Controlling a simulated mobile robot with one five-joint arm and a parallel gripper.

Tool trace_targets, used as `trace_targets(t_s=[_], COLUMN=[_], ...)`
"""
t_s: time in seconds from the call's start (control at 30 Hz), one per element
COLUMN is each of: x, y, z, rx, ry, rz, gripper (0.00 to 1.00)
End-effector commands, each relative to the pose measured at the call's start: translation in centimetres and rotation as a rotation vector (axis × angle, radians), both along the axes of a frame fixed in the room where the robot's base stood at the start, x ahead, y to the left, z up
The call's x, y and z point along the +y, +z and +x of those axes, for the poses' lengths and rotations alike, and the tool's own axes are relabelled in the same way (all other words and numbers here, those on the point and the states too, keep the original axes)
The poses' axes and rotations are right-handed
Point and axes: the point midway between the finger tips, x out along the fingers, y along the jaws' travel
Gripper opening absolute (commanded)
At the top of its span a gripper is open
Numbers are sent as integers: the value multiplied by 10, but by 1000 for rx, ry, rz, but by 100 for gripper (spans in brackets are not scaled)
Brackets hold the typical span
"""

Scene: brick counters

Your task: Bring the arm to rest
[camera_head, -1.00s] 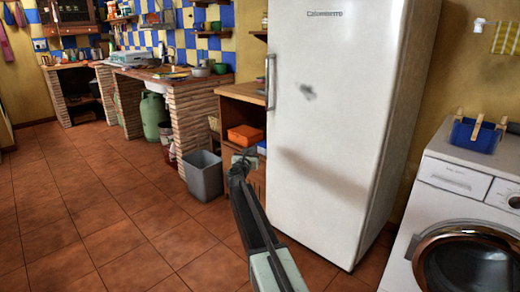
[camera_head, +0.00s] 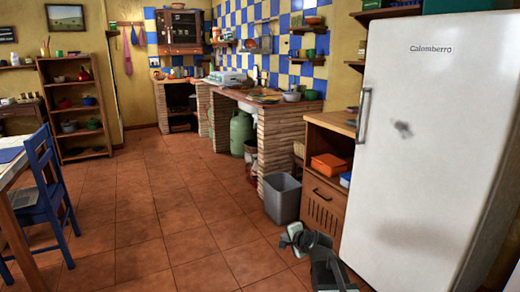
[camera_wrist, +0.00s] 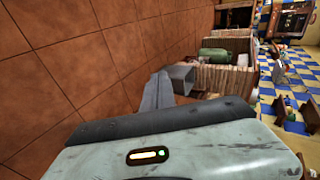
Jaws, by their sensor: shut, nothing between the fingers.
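My gripper (camera_head: 292,236) shows low in the head view, right of centre, in front of the wooden cabinet and the floor. Much of my arm is below the picture's edge. In the wrist view the two dark fingers of my gripper (camera_wrist: 160,76) lie together, with nothing visible between them. They point out over the tiled floor towards the grey bin. The gripper appears to touch nothing.
A grey bin (camera_head: 282,198) stands on the floor by the brick counter (camera_head: 290,139). A white fridge (camera_head: 430,170) stands at right, beside a wooden cabinet (camera_head: 322,203). A blue chair (camera_head: 47,185) is at left. The tiled floor between is clear.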

Motion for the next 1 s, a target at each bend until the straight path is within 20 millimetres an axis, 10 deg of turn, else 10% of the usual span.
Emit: trace_targets(t_s=[0.2, 0.5, 1.0], x=[-27, -73, -71], y=[-80, -109, 76], z=[-130, -250, -247], rx=[321, 659, 640], ry=[424, 988, 992], rz=[-520, -824, -830], gripper=[0, 0, 0])
